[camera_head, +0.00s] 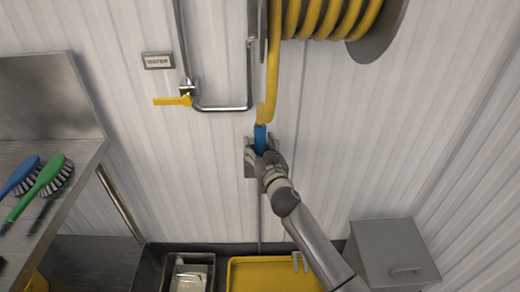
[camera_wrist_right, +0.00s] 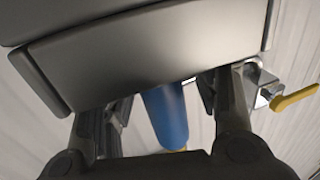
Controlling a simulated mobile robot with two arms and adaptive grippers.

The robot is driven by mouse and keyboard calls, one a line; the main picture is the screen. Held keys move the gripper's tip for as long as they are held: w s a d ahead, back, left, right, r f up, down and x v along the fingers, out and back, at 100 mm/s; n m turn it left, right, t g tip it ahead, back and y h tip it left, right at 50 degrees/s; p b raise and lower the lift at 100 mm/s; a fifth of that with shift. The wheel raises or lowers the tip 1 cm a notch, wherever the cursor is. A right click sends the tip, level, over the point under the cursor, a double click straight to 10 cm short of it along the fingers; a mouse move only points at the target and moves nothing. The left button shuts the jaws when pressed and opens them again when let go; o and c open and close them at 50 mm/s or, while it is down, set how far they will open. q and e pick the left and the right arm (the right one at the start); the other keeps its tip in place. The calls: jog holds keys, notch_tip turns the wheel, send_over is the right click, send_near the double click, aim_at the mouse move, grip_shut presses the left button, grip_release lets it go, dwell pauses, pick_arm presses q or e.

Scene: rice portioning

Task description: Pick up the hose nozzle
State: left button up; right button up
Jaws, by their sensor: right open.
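In the right wrist view the blue nozzle (camera_wrist_right: 168,118) lies between the two fingers of my right gripper (camera_wrist_right: 170,100). Gaps show on both sides of it, and the gripper is open. A broad grey surface covers the nozzle's other end there. My left gripper is not in view.
A yellow hose coil (camera_head: 325,18) hangs above. A pipe with a yellow valve handle (camera_head: 172,101) is left of the nozzle. A steel table (camera_head: 85,150) holds a green brush (camera_head: 38,188) and a blue brush (camera_head: 20,176). A yellow tray (camera_head: 240,275) and grey bin (camera_head: 392,250) stand below.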

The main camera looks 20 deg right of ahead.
grip_shut()
jog(key=shift+r, duration=0.2)
